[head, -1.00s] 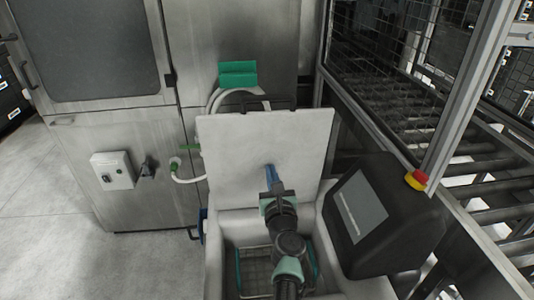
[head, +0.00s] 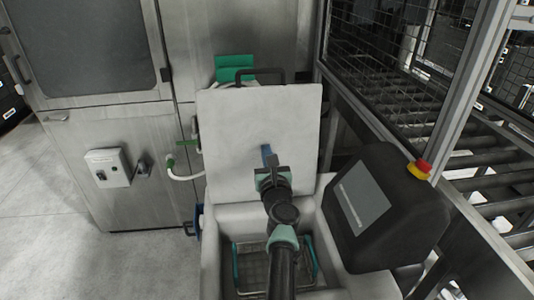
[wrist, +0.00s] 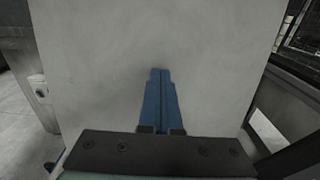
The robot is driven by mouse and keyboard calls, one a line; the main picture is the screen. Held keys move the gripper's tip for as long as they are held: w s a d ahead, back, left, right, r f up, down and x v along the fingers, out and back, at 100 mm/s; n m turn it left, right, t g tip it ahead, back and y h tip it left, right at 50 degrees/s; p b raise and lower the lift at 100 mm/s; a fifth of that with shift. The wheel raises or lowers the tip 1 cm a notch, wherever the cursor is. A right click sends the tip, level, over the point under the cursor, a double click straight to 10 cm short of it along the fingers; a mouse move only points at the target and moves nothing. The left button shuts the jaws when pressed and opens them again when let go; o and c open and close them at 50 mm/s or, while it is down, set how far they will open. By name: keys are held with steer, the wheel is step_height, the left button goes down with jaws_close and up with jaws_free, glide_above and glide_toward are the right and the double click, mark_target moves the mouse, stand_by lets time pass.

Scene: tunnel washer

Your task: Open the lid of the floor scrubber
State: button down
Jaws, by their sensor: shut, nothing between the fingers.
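The floor scrubber (head: 214,255) stands in front of me with its light grey lid (head: 230,130) raised steeply at the back of the open tub. A dark handle (head: 263,75) shows at the lid's top edge. My gripper (head: 266,150) is shut and empty, with its blue fingertips at the inner face of the lid. In the wrist view the shut blue fingers (wrist: 160,75) point at the lid's pale face (wrist: 215,60), which fills most of the picture. I cannot tell whether the tips touch it.
A wire basket with green ends (head: 308,262) sits in the tub below my arm. A black control console (head: 385,215) with a red and yellow button (head: 420,168) stands close at the right. A steel washer (head: 90,150) is behind, and open floor (head: 60,220) lies at left.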

steer(key=s+d+p, duration=0.3)
steer(key=s+p, duration=0.6)
steer(key=s, duration=0.6)
steer(key=shift+s, duration=0.35)
steer(key=shift+r, duration=0.1)
steer(key=s+a+r+n+t+y, duration=0.2)
steer(key=r+n, duration=1)
steer(key=r, duration=0.6)
steer(key=s+a+r+n+t+y, duration=0.2)
steer(key=r+n, duration=1)
steer(key=r, duration=0.6)
steer(key=s+d+r+n+t+h, duration=0.2)
steer(key=s+r+n, duration=0.3)
steer(key=s+r, duration=0.3)
steer(key=s+d+r+n+t+h, duration=0.2)
steer(key=s+r+n+t+h, duration=0.1)
steer(key=s+r, duration=0.5)
step_height(320, 180, up, 3)
steer(key=shift+s+d+f+n+t+h, duration=0.1)
steer(key=shift+s+d+n+t+h, duration=0.3)
steer(key=shift+n+h, duration=0.65)
